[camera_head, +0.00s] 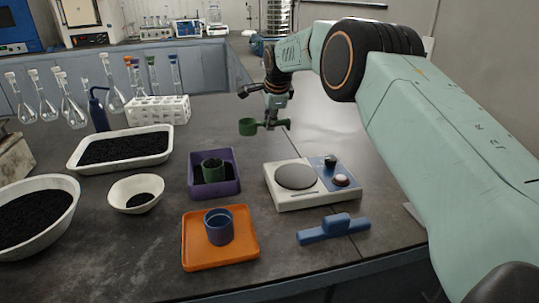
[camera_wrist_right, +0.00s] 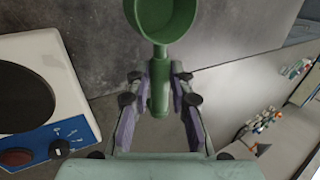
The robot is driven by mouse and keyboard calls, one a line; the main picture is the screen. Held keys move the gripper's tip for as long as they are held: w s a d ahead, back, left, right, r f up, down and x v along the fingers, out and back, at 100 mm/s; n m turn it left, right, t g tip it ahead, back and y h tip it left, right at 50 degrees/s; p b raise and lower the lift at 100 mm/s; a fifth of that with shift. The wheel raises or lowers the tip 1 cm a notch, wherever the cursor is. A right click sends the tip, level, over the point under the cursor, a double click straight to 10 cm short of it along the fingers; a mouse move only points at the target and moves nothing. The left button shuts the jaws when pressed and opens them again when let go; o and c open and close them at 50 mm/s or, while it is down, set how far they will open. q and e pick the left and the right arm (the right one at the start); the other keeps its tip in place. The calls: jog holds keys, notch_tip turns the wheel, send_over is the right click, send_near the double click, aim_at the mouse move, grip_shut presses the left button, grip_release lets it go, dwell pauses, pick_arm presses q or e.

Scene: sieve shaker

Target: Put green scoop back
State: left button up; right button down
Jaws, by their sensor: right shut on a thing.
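The green scoop (camera_head: 248,127) is held in the air by my right gripper (camera_head: 275,124), above the table behind the balance. In the right wrist view the scoop's cup (camera_wrist_right: 166,18) is at the top, and its handle (camera_wrist_right: 158,92) lies between the two fingers of the right gripper (camera_wrist_right: 158,100). The cup looks empty where its inside shows. A blue rest (camera_head: 334,229) lies on the table at the front right, with nothing on it. My left gripper is not in view.
A balance (camera_head: 312,195) stands below and right of the scoop. An orange tray (camera_head: 196,258) holds a blue cup (camera_head: 218,228). Bowls of black grains stand left, and a white tube rack (camera_head: 160,111) stands behind.

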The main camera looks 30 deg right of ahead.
jog(key=f, duration=0.2)
jog(key=f+b, duration=0.1)
jog(key=f, duration=0.2)
jog(key=a+f+b, duration=0.1)
jog(key=f, duration=0.2)
jog(key=shift+s, duration=0.1)
jog(key=shift+s+a+f, duration=0.1)
jog(key=shift+a+f, duration=0.05)
jog(key=shift+a, duration=0.15)
jog(key=shift+d, duration=0.2)
jog(key=c, duration=1.6)
grip_release()
jog(key=shift+d+f, duration=0.1)
jog(key=shift+f, duration=0.1)
jog(key=o, duration=0.4)
jog(key=shift+a+r, duration=0.2)
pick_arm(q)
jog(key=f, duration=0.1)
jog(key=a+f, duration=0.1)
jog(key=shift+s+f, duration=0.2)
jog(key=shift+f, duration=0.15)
pick_arm(e)
jog(key=shift+d+f, duration=0.1)
